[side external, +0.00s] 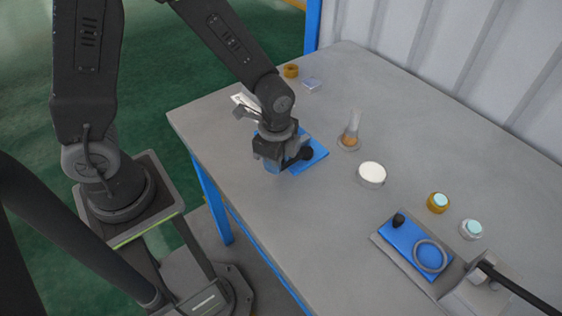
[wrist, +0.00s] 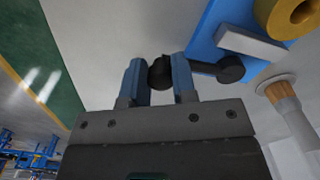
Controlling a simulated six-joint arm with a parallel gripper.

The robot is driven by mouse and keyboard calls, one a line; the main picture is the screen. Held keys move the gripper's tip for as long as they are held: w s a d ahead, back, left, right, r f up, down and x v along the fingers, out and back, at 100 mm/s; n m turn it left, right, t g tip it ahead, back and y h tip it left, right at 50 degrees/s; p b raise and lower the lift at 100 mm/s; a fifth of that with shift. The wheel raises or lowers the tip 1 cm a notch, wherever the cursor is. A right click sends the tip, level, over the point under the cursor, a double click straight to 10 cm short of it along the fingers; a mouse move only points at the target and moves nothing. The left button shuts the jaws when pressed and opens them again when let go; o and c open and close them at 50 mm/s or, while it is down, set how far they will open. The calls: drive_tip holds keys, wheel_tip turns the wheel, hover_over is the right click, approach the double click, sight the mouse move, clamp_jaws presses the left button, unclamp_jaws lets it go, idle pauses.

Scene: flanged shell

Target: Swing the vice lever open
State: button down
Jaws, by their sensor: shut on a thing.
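The vice is a blue plate (side external: 318,150) on the table, partly hidden behind my gripper in the side view. In the wrist view its blue body (wrist: 204,38) carries a grey jaw bar (wrist: 250,43). The dark lever (wrist: 230,68) has its round end at the blue body and reaches left to a black knob (wrist: 160,72). My gripper (wrist: 157,82) has its two blue fingers on either side of this knob, shut on it. In the side view my gripper (side external: 285,165) is low over the table, at the vice's near left side.
A brush (side external: 351,132) stands upright right of the vice, with a white round tub (side external: 371,174) nearby. Another blue fixture (side external: 404,236) with a ring is at the lower right. Gold (side external: 438,203) and grey (side external: 470,229) jars stand beyond it. The table's front left is clear.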

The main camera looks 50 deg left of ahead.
drive_tip(key=shift+a+m, duration=0.25)
drive_tip(key=shift+m, duration=0.15)
drive_tip(key=c, duration=0.9)
unclamp_jaws()
drive_tip(key=shift+r, duration=0.1)
wheel_tip(320, 180, up, 14)
drive_tip(key=shift+f, duration=0.15)
drive_tip(key=s+a+r+n+t, duration=0.2)
drive_tip(key=s+n, duration=0.1)
drive_tip(key=n, duration=0.1)
drive_tip(key=s+a+r+n+t, duration=0.1)
drive_tip(key=s+r+n, duration=0.2)
drive_tip(key=n, duration=0.2)
drive_tip(key=s+a+r+n+t, duration=0.2)
drive_tip(key=s+n, duration=0.2)
drive_tip(key=shift+a+r+n+t, duration=0.3)
drive_tip(key=shift+r+n, duration=0.05)
drive_tip(key=shift+n, duration=0.05)
